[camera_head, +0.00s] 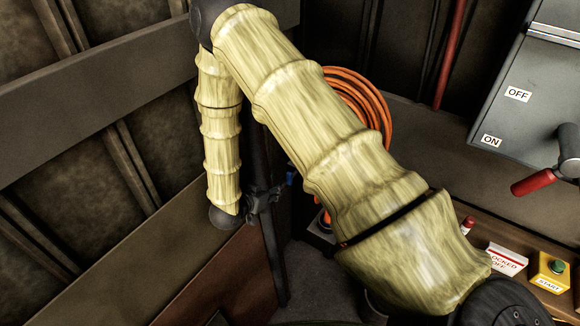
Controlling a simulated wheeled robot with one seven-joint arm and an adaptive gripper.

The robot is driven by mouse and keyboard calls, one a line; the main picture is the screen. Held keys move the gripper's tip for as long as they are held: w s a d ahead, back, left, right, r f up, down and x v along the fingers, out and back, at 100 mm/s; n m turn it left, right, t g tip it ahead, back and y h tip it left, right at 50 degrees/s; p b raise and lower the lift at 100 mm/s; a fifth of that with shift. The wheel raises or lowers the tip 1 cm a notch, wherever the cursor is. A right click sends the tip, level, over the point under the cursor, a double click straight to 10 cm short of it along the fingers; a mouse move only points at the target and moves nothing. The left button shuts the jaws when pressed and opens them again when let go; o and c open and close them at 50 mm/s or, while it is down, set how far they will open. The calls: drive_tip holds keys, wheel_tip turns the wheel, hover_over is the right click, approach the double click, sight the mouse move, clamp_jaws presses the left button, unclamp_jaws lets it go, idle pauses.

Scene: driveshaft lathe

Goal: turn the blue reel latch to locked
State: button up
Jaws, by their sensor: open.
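A small blue piece, which looks like the blue reel latch (291,178), shows left of the orange hose coil and beside my arm. Its shape and position are too small to tell. The orange hose reel (372,92) stands in the corner, and my forearm hides much of it. My gripper (272,194) is dark, open and apparently empty. It reaches right from my wrist, with its tips close to the blue latch. I cannot tell whether they touch it.
A grey switch box (515,105) with ON and OFF labels and a red-handled lever (533,181) is at the right. Below are a red-and-white sign (505,261) and a yellow start button box (551,272) on a wooden ledge. Dark panelled walls close in the left.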

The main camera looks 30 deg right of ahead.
sight(288, 176)
drive_tip(key=p+x, duration=0.1)
drive_tip(key=x, duration=0.2)
drive_tip(key=p+x, duration=0.1)
drive_tip(key=x, duration=0.2)
drive_tip(key=r+p+x, duration=0.1)
drive_tip(key=x, duration=0.2)
drive_tip(key=shift+w+d, duration=0.1)
drive_tip(key=shift+p+x, duration=0.35)
drive_tip(key=shift+x, duration=0.55)
drive_tip(key=shift+f, duration=0.1)
clamp_jaws()
